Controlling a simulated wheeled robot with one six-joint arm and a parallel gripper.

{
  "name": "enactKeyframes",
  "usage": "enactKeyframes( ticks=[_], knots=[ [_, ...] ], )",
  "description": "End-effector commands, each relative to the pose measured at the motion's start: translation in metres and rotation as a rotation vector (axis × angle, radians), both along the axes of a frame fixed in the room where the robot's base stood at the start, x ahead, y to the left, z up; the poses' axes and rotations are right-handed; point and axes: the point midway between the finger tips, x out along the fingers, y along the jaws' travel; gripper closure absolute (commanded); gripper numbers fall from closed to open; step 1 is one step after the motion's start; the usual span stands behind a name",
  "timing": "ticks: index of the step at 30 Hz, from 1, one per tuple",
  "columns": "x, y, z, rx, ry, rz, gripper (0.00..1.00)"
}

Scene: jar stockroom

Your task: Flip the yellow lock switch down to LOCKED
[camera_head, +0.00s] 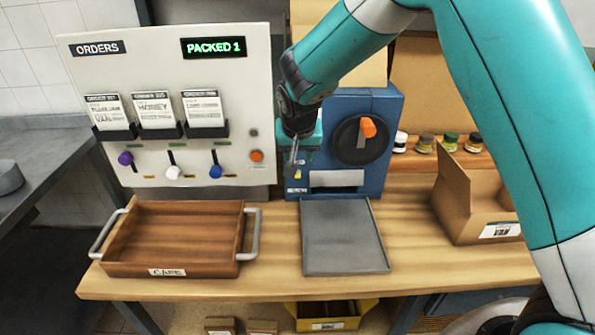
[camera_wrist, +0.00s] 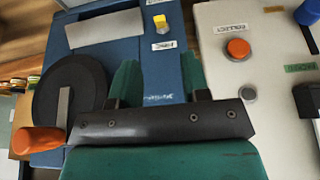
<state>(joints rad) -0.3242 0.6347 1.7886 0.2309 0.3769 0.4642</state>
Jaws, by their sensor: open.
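The yellow lock switch (camera_head: 298,175) is a small lever on the lower left of the blue machine's front. I cannot tell which way the lever is tipped. My gripper (camera_head: 294,158) hangs in front of the blue machine (camera_head: 375,105), just above the switch. In the wrist view, my gripper (camera_wrist: 160,78) shows two teal fingers spread apart with nothing between them. The switch lies beyond the fingertips, not touched.
The black dial with an orange handle (camera_head: 368,127) is right of my gripper. The orders panel (camera_head: 75,75) with its orange button (camera_head: 256,156) stands close left. A grey tray (camera_head: 345,240), wooden tray (camera_head: 190,256) and cardboard box (camera_head: 465,195) occupy the bench.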

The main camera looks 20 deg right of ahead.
Motion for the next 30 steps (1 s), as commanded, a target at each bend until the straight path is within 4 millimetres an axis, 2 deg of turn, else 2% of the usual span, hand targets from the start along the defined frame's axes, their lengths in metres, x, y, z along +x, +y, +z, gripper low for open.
enactKeyframes(
  ticks=[6, 12, 18, 27, 30],
  knots=[
    [0.018, -0.006, -0.046, -0.001, 0.004, -0.001, 0.57],
    [0.031, -0.009, -0.078, 0.0, 0.002, 0.0, 0.57],
    [0.037, -0.011, -0.092, 0.001, 0.0, 0.0, 0.57],
    [0.038, -0.01, -0.095, 0.001, 0.0, 0.0, 0.57],
    [0.038, -0.01, -0.094, 0.001, 0.0, 0.0, 0.8]
  ],
)
